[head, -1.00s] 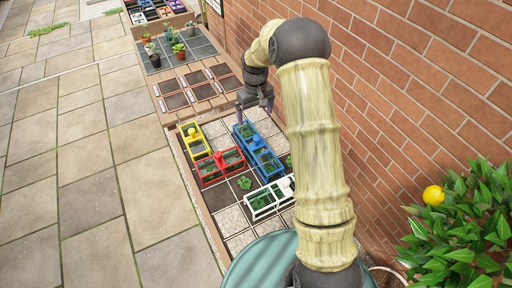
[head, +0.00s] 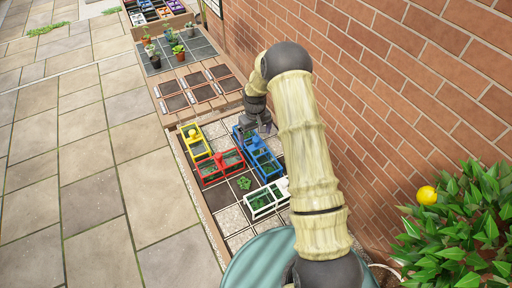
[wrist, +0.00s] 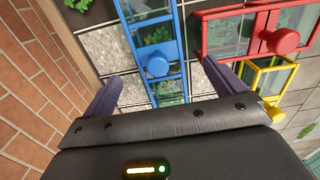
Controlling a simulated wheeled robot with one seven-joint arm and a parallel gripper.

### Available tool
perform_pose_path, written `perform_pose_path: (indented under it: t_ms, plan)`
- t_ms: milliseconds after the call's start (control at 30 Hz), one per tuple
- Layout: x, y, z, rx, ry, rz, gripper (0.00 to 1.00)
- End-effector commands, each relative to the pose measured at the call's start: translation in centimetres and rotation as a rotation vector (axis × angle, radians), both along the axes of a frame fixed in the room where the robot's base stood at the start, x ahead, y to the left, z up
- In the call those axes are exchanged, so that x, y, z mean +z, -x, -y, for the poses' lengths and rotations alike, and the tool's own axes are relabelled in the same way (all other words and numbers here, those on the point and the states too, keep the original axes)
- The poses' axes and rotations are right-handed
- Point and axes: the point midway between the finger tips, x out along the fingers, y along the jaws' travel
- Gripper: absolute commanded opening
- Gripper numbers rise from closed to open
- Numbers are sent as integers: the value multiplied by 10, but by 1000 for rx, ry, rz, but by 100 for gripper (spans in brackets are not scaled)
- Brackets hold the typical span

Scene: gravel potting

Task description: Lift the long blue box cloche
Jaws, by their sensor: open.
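The long blue box cloche (head: 258,152) is a glazed blue frame standing on the gridded bed, with plants under its panes. In the wrist view the blue cloche (wrist: 178,42) runs away from me, with a round blue knob on top. My gripper (head: 257,128) is above the far end of the blue cloche. In the wrist view my gripper (wrist: 160,92) is open, its two dark fingers spread on either side of the cloche's line, below the knob in the picture. Nothing is between the fingers but the view of the cloche beneath. Whether the fingers touch it cannot be told.
A red cloche (head: 220,167) and a yellow cloche (head: 195,142) stand close on the left. A white cloche (head: 267,198) stands nearer me. The brick wall (head: 400,90) rises on the right. Gravel squares (head: 230,218) and paving (head: 90,200) are clear.

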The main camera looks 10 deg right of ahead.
Motion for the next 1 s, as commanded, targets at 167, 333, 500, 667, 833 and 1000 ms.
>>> perform_pose_path:
  t_ms: [167, 333, 500, 667, 833, 1000]
  plan:
    - [-18, 0, 0, 1, 0, -1, 95]
    - [-21, 0, 0, 1, 1, 1, 95]
    - [-21, 0, 0, 1, 0, 0, 95]
    - [-28, 1, 1, 0, 1, -2, 95]
    - [-47, 5, 3, 0, 0, -4, 95]
    - [-67, 4, 3, 0, 0, -1, 95]
